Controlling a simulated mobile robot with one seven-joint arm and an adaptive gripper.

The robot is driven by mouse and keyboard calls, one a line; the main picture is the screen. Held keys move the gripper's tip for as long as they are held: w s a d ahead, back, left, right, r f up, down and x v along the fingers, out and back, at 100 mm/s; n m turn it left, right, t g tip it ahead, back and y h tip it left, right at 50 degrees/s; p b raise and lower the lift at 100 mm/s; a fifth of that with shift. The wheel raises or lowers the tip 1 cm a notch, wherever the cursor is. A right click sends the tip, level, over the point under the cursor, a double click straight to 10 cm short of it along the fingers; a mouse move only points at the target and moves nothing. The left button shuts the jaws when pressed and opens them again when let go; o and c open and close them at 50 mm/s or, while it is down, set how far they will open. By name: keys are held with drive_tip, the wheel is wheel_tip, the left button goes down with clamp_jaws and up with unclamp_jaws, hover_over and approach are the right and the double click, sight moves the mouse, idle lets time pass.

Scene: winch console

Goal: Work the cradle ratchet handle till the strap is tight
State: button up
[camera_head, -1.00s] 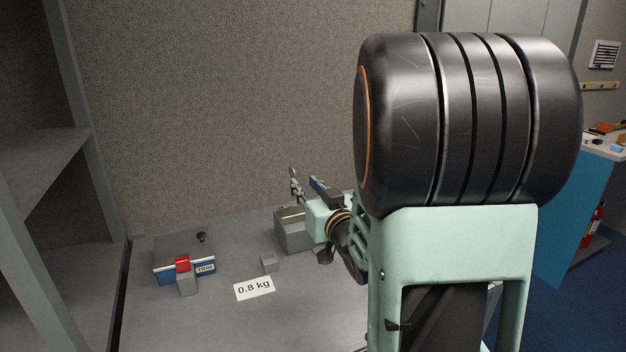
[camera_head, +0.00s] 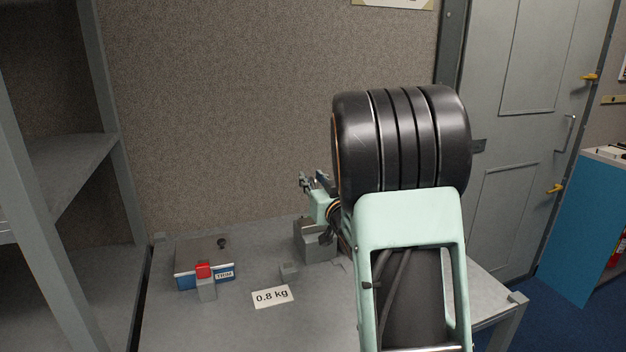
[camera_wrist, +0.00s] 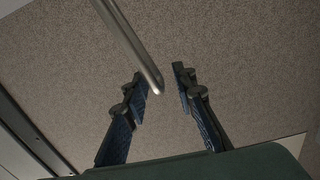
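In the wrist view a bare metal rod (camera_wrist: 132,48), which looks like the ratchet handle, comes in from the top left. Its rounded end lies at the gap between my fingertips. My gripper (camera_wrist: 161,82) is open, with a clear gap between its two dark-blue fingers. I cannot tell whether the rod touches a finger. In the head view my gripper (camera_head: 314,182) is small, above a grey block-like fixture (camera_head: 313,246) on the bench. My arm hides part of that fixture, and the strap cannot be made out.
Grey shelving (camera_head: 65,165) stands left. A door (camera_head: 515,130) and blue cabinet (camera_head: 575,235) are right.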

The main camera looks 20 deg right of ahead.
drive_tip(key=shift+c, duration=0.2)
clamp_jaws()
drive_tip(key=shift+w+a+f+b, duration=0.1)
drive_tip(key=shift+a+f+b, duration=0.05)
drive_tip(key=shift+b, duration=0.25)
